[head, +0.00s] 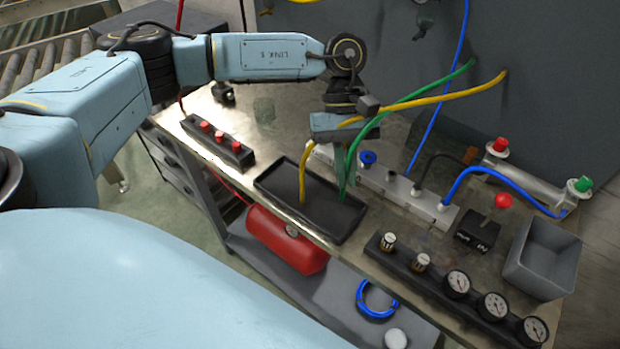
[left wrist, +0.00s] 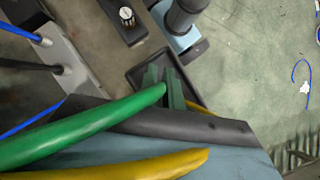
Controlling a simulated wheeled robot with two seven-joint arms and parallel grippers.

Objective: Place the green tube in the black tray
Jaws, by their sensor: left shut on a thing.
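The green tube (head: 430,84) runs from the back wall down to my left gripper (head: 344,190). The gripper points down over the right part of the black tray (head: 272,187). Its dark green fingers are shut on the green tube near its free end. In the left wrist view the green tube (left wrist: 85,128) reaches the fingers (left wrist: 164,88), with the black tray (left wrist: 137,73) behind them. I cannot tell whether the tube's end touches the tray floor. The right gripper is not in view.
A yellow tube (head: 440,97) passes behind the gripper and hangs down into the tray's left part. A manifold block (head: 395,186) with blue and black hoses stands right of the tray. A red-button strip (head: 218,139) lies left; a gauge strip (head: 437,278) lies front right.

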